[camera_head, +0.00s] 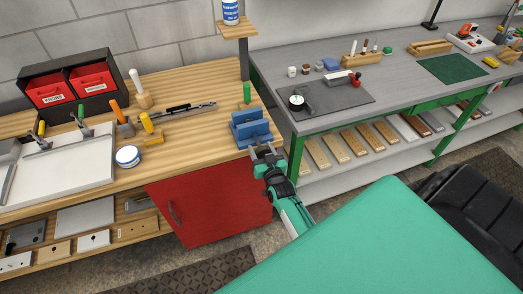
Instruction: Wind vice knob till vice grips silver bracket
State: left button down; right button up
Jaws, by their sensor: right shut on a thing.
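The blue vice (250,129) stands at the right front corner of the wooden bench, its two blue jaws side by side with a gap between them. My right gripper (264,151) reaches up from below to the front of the vice. It is shut on the vice knob, which its fingers mostly hide. I cannot make out the silver bracket clearly at the vice, nor whether the jaws touch it. My left gripper is out of view.
A wooden bench (190,92) carries a white tin (128,157), several handled tools and a black rack with red bins (70,86). A red cabinet (210,200) is below. A grey bench (400,85) with a dial gauge (297,102) stands to the right.

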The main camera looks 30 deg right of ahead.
jog(key=shift+m+b, duration=0.45)
jog(key=shift+m, duration=2.05)
jog(key=o, duration=0.9)
jog(key=shift+s+a+f, duration=0.1)
jog(key=shift+s+a, duration=0.05)
jog(key=shift+s, duration=0.35)
jog(key=b+v, duration=0.3)
jog(key=v, duration=1)
jog(key=shift+w+b, duration=0.1)
jog(key=shift+b, duration=0.3)
